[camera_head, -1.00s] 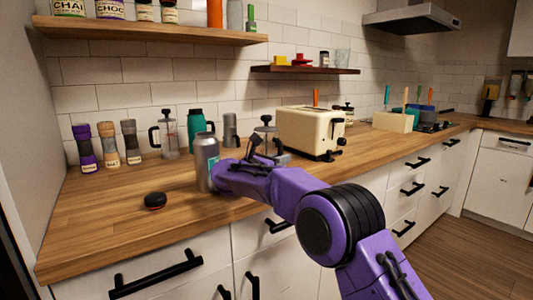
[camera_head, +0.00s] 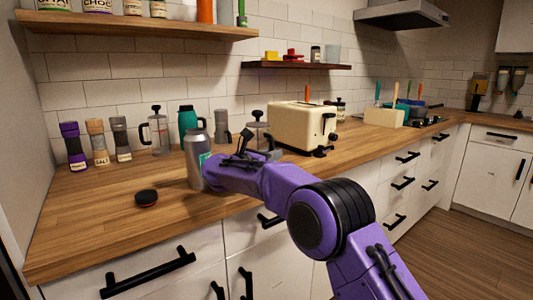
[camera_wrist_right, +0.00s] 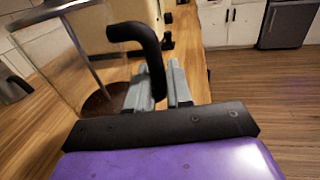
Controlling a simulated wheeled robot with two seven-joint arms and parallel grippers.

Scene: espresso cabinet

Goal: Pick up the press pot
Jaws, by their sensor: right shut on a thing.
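The press pot (camera_head: 257,130), with a glass body and a black plunger knob, stands on the counter left of the toaster, partly hidden by my right arm. In the right wrist view its glass (camera_wrist_right: 85,65) shows dark contents at the bottom. Its black hooked handle (camera_wrist_right: 135,32) passes between the fingers of my right gripper (camera_wrist_right: 158,88), which is shut on it. In the head view the right gripper (camera_head: 245,142) is small and partly hidden by its own wrist. A second, similar pot (camera_head: 158,135) stands farther left by the wall. My left gripper is not in view.
A silver canister (camera_head: 193,160) stands close left of my right wrist. A cream toaster (camera_head: 297,128) is right of the pot. A dark round puck (camera_head: 146,198) lies on the front counter (camera_head: 85,220). A teal flask (camera_head: 187,120) and several grinders stand behind.

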